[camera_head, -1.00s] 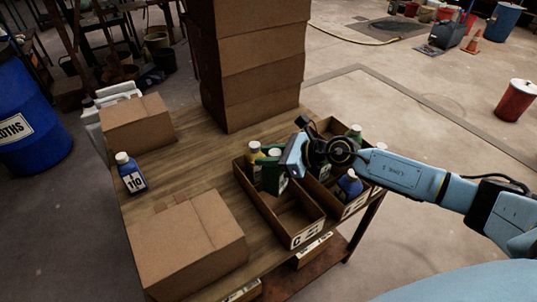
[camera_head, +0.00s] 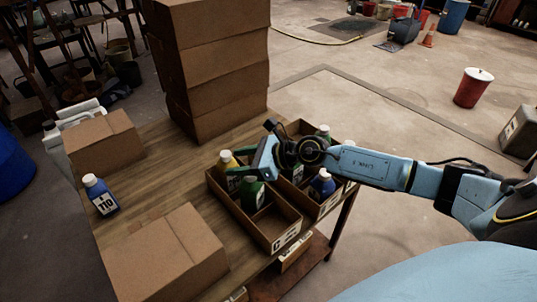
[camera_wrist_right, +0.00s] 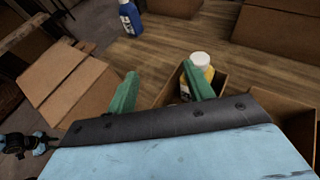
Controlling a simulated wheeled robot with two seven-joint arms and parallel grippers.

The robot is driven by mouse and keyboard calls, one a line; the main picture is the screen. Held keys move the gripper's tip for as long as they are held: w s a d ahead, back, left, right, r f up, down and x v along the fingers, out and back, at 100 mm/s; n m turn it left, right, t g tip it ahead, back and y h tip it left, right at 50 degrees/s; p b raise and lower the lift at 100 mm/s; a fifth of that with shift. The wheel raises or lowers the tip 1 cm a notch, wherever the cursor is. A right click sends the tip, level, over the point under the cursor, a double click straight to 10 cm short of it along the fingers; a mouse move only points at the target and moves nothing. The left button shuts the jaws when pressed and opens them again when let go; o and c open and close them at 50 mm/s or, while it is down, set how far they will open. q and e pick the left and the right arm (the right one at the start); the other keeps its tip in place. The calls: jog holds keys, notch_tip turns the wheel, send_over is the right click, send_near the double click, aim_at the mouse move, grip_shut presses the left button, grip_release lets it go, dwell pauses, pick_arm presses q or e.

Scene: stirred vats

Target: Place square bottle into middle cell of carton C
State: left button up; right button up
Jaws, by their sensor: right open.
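Carton C (camera_head: 272,240) is an open brown box with divided cells on the table, its label facing front. A green, square-looking bottle (camera_head: 252,196) with a white cap stands in it, apparently in the middle cell. A yellow bottle (camera_head: 228,163) with a white cap stands in the back cell. It also shows in the wrist view (camera_wrist_right: 202,65). The front cell looks empty. My right gripper (camera_head: 241,163) is open just above the back of carton C, beside the green bottle's cap. Its green fingers (camera_wrist_right: 160,85) are apart with nothing between them.
A second carton (camera_head: 330,203) adjoins on the right with green bottles and a blue bottle (camera_head: 322,184). A closed box (camera_head: 165,255) lies front left, a blue bottle (camera_head: 101,196) behind it. Tall stacked boxes (camera_head: 215,70) stand at the back.

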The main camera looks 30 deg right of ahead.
pick_arm(q)
jog(key=shift+s+a+f+b, duration=0.1)
jog(key=shift+a+f+b, duration=0.4)
jog(key=shift+f+b, duration=0.4)
pick_arm(e)
jog(key=v, duration=1.1)
jog(key=shift+s+d, duration=0.2)
jog(key=shift+d, duration=0.1)
